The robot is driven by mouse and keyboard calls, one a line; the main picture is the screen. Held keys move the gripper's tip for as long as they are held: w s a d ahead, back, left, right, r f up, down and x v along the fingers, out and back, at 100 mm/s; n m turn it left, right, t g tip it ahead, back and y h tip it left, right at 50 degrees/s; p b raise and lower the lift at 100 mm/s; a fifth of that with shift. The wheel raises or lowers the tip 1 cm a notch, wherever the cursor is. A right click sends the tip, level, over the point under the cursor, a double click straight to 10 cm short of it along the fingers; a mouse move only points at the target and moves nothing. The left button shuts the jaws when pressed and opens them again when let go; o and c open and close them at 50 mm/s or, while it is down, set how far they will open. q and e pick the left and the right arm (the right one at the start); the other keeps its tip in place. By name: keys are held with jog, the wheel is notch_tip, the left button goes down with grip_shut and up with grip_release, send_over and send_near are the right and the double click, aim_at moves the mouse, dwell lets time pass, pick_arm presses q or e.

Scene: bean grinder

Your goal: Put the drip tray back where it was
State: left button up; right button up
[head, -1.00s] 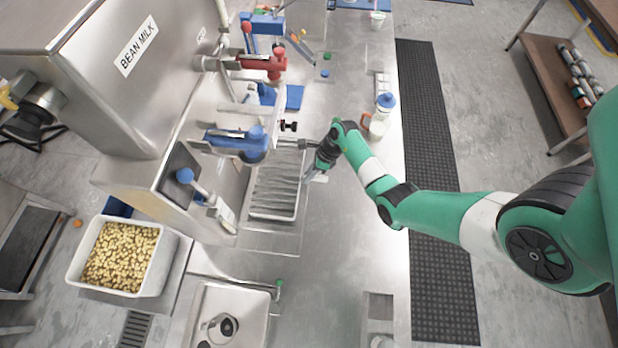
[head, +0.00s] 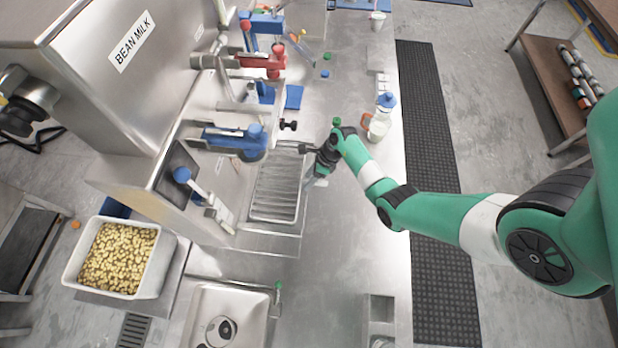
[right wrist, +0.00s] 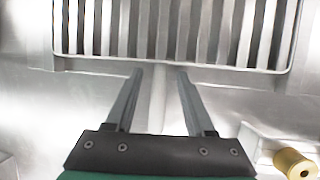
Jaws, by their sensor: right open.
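The drip tray (head: 285,205) is a shallow metal tray with long slats. It lies on the steel counter below the blue-handled tap. Its slats and near rim also show across the top of the right wrist view (right wrist: 170,63). My right gripper (head: 308,148) is at the tray's right side, towards its far end in the head view. In the right wrist view its two fingers (right wrist: 157,74) are apart, with nothing held between them. The tips are close to the rim; whether they touch it I cannot tell. My left gripper is out of view.
Blue-handled (head: 240,140) and red-handled (head: 262,62) taps overhang the counter. A blue-capped bottle (head: 385,104) and a cup (head: 378,130) stand right of my gripper. A bean bin (head: 155,270) and a sink (head: 235,300) are nearer.

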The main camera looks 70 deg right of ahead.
jog(key=p+v, duration=0.4)
jog(key=v, duration=0.8)
